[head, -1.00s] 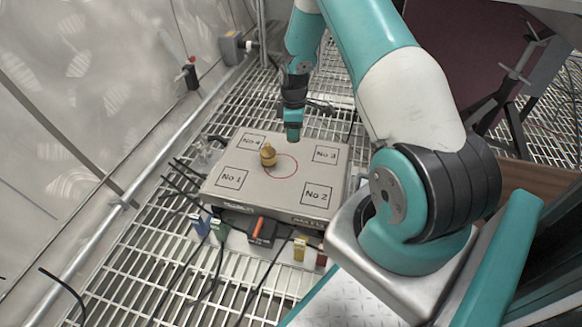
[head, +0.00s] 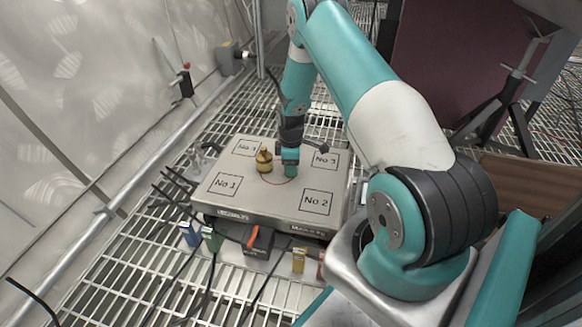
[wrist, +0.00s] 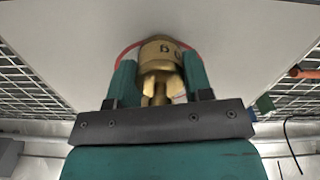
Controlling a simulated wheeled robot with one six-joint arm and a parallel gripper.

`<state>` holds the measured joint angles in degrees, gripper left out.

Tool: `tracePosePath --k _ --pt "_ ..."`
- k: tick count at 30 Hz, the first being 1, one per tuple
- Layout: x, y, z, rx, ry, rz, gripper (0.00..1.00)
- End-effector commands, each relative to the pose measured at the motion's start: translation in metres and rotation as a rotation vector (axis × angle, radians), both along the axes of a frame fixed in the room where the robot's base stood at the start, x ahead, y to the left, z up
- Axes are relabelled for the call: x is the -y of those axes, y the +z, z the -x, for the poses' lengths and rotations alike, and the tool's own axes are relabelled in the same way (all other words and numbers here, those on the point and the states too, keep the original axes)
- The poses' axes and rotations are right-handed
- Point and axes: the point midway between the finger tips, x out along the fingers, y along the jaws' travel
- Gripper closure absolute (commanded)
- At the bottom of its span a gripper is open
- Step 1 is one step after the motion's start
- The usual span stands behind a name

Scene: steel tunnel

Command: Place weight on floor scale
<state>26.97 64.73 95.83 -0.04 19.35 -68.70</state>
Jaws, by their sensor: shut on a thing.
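The brass weight (head: 264,161) is upright on the grey floor scale (head: 240,203), at the left edge of the red circle on its plate. My gripper (head: 281,163) reaches it from the right, low over the plate. In the wrist view my gripper (wrist: 160,84) has one teal finger on each side of the weight (wrist: 160,53) and is shut on it. The weight's body and narrow stem show between the fingers. The exact contact under the weight cannot be told.
The plate bears numbered squares near its corners. Blue and green boxes (head: 202,236), an orange-handled item (head: 256,240) and a yellow box (head: 299,260) are at the scale's front, with black cables on the grating. A red-handled valve (head: 186,84) is by the left wall.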

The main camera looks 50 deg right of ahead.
Motion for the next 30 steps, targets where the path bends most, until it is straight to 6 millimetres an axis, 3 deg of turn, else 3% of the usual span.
tracePosePath --k 6,7,10,20,30 --pt "0.000 -0.002 0.000 0.000 0.000 0.000 0.95" --pt "0.000 -0.002 0.000 0.000 0.000 0.000 0.49" --pt "0.000 -0.002 0.000 0.000 0.000 0.000 0.28" --pt "0.000 0.003 0.000 0.000 0.000 0.000 0.28" --pt "0.000 0.073 0.000 0.001 0.000 0.001 0.28"
